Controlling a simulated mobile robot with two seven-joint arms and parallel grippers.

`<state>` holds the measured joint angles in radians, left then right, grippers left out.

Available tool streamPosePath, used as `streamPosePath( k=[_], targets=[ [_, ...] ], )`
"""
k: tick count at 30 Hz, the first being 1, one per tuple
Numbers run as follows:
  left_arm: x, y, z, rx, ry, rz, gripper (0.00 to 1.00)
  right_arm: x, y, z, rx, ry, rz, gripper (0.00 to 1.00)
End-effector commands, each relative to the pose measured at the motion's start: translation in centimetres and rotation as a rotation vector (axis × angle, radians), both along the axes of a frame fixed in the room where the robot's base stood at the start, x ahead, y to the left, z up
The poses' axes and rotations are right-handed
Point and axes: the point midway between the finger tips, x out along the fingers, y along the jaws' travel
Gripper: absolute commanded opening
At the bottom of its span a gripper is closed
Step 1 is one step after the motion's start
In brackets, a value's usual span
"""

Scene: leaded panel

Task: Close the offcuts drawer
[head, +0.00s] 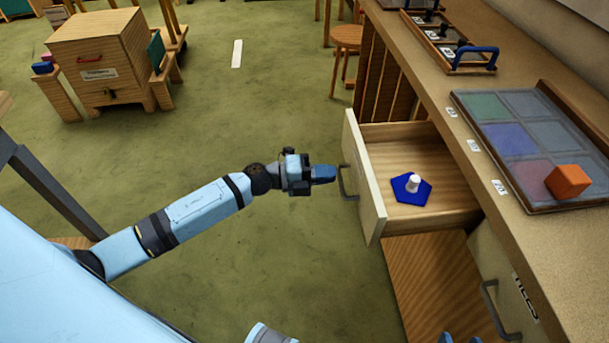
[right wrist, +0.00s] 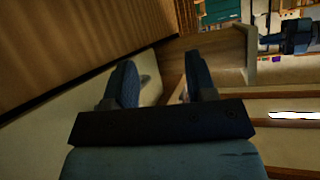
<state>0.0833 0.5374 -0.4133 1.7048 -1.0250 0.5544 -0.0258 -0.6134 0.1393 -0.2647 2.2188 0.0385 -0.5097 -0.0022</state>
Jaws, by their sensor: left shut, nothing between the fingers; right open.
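The offcuts drawer (head: 365,180) is pulled out of the bench, its pale front and dark handle (head: 345,183) facing left.
The bench top (head: 490,165) carries a panel tray (head: 525,203) with an orange cube (head: 567,181). A lower front with a handle (head: 490,300) is at bottom right. A stool (head: 346,40) stands beyond the drawer. The green floor to the left is mostly clear.

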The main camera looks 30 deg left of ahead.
Motion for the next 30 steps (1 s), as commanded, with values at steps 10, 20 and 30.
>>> streamPosePath(
  k=[10,20,30],
  targets=[
    [2.3,-3.4,-0.1,0.001,0.001,0.001,0.00,0.0,-0.1,-0.2,0.003,-0.003,-0.001,0.51],
    [2.4,-3.5,0.0,0.000,0.001,0.001,0.00,0.0,-0.1,-0.1,0.002,-0.004,-0.001,0.51],
    [3.5,-5.2,0.2,-0.001,0.000,0.000,0.00,0.0,-0.1,0.3,-0.001,-0.002,-0.001,0.51]
  ],
)
